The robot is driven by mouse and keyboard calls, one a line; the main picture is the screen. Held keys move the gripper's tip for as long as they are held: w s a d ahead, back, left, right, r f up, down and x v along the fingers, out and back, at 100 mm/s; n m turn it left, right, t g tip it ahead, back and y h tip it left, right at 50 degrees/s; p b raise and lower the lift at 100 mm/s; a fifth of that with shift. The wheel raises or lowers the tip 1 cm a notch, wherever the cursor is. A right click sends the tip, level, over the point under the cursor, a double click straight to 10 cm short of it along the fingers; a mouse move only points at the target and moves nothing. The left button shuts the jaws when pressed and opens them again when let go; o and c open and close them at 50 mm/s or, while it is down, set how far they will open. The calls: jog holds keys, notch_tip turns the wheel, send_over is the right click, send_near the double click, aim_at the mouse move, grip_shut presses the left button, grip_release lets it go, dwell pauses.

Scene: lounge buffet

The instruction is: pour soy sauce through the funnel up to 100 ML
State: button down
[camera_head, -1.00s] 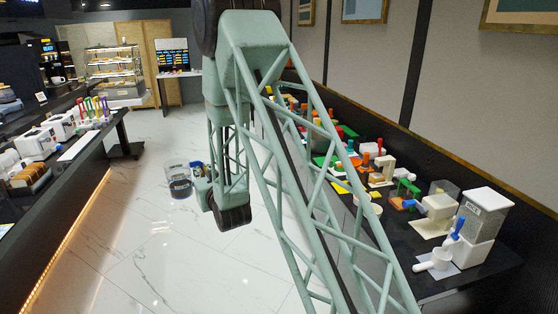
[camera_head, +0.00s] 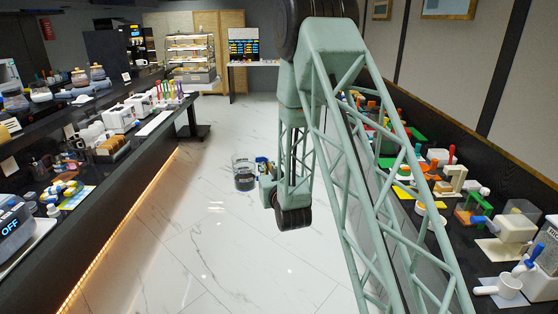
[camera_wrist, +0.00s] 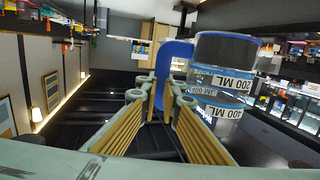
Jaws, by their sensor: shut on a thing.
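My gripper (camera_wrist: 162,100) is shut on the blue handle (camera_wrist: 165,62) of a clear measuring jug (camera_wrist: 215,102). The jug carries "200 ML" and "400 ML" labels, and its wall looks dark in part. In the head view the jug (camera_head: 244,182) hangs over the open floor, left of my gripper (camera_head: 265,187), with something dark in its lower part. It looks about upright there. I cannot make out a funnel or a soy sauce bottle in either view.
A long dark counter (camera_head: 150,150) on the left holds white appliances, colourful handled tools and a device reading "OFF" (camera_head: 12,222). A right counter (camera_head: 480,262) holds dispensers and a white scoop (camera_head: 500,287). The marble floor (camera_head: 200,260) between them is clear.

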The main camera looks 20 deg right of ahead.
jog(key=s+f, duration=0.4)
jog(key=f, duration=0.5)
jog(key=s+f, duration=0.5)
jog(key=f, duration=0.4)
jog(key=shift+s, duration=0.3)
jog(key=shift+d, duration=0.1)
